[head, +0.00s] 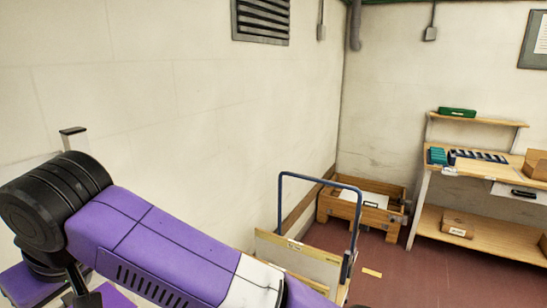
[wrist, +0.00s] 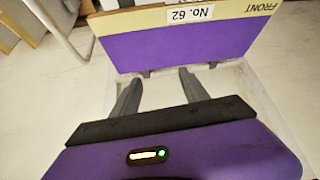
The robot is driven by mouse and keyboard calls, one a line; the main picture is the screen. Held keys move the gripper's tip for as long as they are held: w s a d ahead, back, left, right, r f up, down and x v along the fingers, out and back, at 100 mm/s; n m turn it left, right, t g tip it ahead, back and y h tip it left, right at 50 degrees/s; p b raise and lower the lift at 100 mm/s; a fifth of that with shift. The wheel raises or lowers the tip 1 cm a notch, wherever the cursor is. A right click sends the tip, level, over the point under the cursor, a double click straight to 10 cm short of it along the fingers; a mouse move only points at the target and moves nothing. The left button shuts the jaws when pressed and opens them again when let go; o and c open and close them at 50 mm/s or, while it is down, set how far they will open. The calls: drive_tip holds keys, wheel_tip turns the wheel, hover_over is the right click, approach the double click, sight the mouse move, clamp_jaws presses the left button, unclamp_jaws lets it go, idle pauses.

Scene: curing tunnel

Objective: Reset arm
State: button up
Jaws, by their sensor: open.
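My gripper (wrist: 162,76) shows in the wrist view with its two dark fingers apart and nothing between them. Beyond the fingertips is a purple panel (wrist: 175,46) with a pale yellow border, marked "FRONT" and carrying a white label "No. 62"; its lettering is upside down in this view. I cannot tell whether the fingertips touch it. In the head view my purple arm reaches from the left across the bottom, and my gripper is out of the picture.
A cart with a blue handle (head: 320,180) and pale panels stands right of my arm. A wooden crate (head: 359,222) sits in the corner. A workbench (head: 480,230) stands at right, with a green box (head: 457,113) on its upper shelf.

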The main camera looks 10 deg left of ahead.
drive_tip(key=w+d+f+m+t+y+b, duration=0.1)
drive_tip(key=d+f+m+t+y, duration=0.1)
drive_tip(key=d+m+t, duration=0.45)
drive_tip(key=w+d+f+m+t+y+b, duration=0.1)
drive_tip(key=d+f+t+y, duration=0.2)
drive_tip(key=d, duration=0.6)
drive_tip(key=w+d+f+m+t+y+b, duration=0.1)
drive_tip(key=w+d+f+m+t+y, duration=0.1)
drive_tip(key=d+m+t, duration=0.4)
drive_tip(key=s+d+f+m+t+h+b, duration=0.1)
drive_tip(key=s+d+f+h, duration=0.3)
drive_tip(key=d, duration=0.6)
drive_tip(key=s+d+f+t+h, duration=0.1)
drive_tip(key=s+d+f+h, duration=0.25)
drive_tip(key=d, duration=0.55)
drive_tip(key=s+d+f+g+h+b, duration=0.1)
drive_tip(key=s+d+f+g+h, duration=0.1)
drive_tip(key=s+d+f, duration=0.3)
drive_tip(key=s+d+f+g+h+b, duration=0.2)
drive_tip(key=s+d+f, duration=0.3)
drive_tip(key=s+d, duration=0.6)
drive_tip(key=s+h, duration=0.1)
drive_tip(key=s, duration=0.4)
drive_tip(key=shift+s+f+h, duration=0.2)
drive_tip(key=shift+s+h, duration=0.05)
drive_tip(key=shift+h, duration=0.1)
